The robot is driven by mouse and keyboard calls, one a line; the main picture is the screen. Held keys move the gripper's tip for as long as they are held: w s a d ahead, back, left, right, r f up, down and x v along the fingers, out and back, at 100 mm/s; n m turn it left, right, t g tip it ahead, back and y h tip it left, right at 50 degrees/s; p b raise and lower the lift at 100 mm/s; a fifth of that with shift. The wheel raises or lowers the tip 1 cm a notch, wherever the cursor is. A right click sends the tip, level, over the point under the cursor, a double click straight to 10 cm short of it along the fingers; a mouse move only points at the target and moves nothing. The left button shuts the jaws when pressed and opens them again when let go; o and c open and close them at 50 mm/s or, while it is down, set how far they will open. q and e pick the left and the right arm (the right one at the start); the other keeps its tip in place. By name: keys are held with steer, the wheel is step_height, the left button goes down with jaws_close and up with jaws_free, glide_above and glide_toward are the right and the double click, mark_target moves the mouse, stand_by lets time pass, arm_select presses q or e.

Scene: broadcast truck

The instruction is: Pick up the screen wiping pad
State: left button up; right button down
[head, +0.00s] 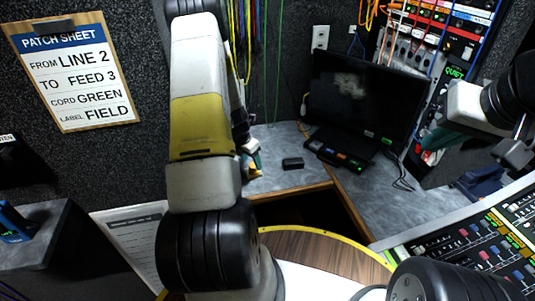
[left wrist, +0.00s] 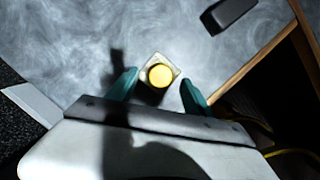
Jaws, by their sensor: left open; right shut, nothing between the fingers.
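A small pale square piece with a round yellow top, which looks like the screen wiping pad (left wrist: 149,83), lies on the grey desk. My left gripper (left wrist: 158,77) is open above it, with one teal finger on each side and gaps to both. In the head view the left gripper (head: 254,160) is partly hidden by my arm, and a bit of yellow shows below its fingers. Whether the fingers reach down to the pad's height cannot be told. My right gripper (head: 440,139) is shut and empty at the right, in front of the rack.
A small black block (head: 293,163) lies on the desk right of the left gripper. A black monitor (head: 365,97) with a pale smudge stands behind. The desk's wooden edge (head: 290,191) borders a dark opening. A mixing console (head: 490,235) is at lower right.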

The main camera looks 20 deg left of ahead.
mark_target(253, 165)
arm_select(q)
steer(key=x, duration=0.3)
steer(key=shift+d+f, duration=0.1)
steer(key=shift+f, duration=0.15)
jaws_close()
steer(key=shift+r, duration=0.15)
step_height(253, 165, up, 10)
steer(key=shift+f, duration=0.1)
stand_by(0.3)
